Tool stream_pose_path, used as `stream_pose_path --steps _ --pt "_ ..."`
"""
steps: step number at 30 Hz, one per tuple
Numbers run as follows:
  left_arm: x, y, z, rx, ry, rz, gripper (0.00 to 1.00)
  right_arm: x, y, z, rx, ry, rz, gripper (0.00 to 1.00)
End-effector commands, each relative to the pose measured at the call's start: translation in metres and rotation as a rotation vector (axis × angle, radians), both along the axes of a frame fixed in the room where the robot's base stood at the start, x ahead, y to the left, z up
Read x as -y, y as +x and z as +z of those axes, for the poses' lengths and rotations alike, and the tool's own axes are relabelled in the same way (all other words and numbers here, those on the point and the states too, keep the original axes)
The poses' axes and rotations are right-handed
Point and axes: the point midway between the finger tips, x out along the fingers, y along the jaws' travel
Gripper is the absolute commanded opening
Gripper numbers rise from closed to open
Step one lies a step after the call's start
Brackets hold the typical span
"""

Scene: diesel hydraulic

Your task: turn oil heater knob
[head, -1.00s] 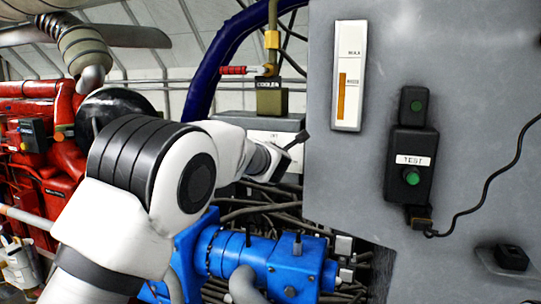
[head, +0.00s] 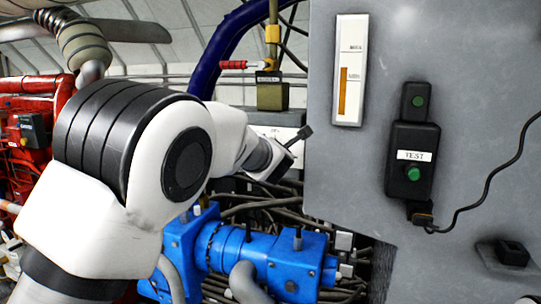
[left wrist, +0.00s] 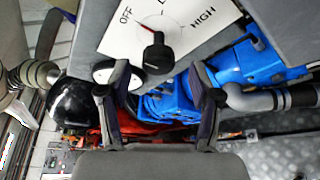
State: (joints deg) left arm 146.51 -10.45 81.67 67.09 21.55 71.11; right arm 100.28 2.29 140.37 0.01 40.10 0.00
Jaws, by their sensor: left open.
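The black oil heater knob (left wrist: 156,52) stands out from a white dial plate (left wrist: 185,20) marked OFF and HIGH. A red pointer mark lies on the OFF side. In the left wrist view, my left gripper (left wrist: 157,72) is open, with one finger on each side below the knob and nothing between them. The knob appears just ahead of the fingertips; I cannot tell any contact. In the head view, my left gripper (head: 290,150) is beside the partly hidden white dial plate (head: 262,131). The knob cannot be made out there. My right gripper is not in view.
A grey panel with a gauge (head: 350,70) and a black TEST box (head: 412,165) stands to the right. Blue machinery (head: 265,262) and cables (head: 250,212) lie below the gripper. A red-handled valve (head: 235,65) is above the dial.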

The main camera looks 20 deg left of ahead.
Motion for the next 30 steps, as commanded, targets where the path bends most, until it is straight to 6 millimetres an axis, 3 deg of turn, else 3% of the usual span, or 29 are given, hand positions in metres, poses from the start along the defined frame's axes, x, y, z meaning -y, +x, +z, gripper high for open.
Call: stream_pose_path --steps 3,9,19,22,23,26,29,30 --pt "0.010 -0.031 0.008 0.001 0.004 -0.001 0.64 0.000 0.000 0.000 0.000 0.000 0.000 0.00" --pt "0.019 -0.065 0.015 0.000 0.002 0.000 0.64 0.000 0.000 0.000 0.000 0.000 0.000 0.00" --pt "0.021 -0.070 0.016 -0.001 0.000 0.001 0.64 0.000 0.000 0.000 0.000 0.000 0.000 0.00" --pt "0.021 -0.068 0.005 -0.017 -0.001 0.001 0.64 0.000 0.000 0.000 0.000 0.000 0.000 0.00" --pt "0.020 -0.066 -0.004 -0.031 -0.002 0.002 0.64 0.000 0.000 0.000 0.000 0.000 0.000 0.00" --pt "0.014 -0.057 -0.059 -0.115 -0.016 0.009 0.64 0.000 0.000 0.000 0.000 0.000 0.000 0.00" --pt "0.000 -0.057 -0.142 -0.251 -0.036 0.027 0.64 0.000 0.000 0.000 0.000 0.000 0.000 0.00" --pt "-0.006 -0.063 -0.179 -0.314 -0.036 0.031 0.64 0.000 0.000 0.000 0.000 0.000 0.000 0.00"
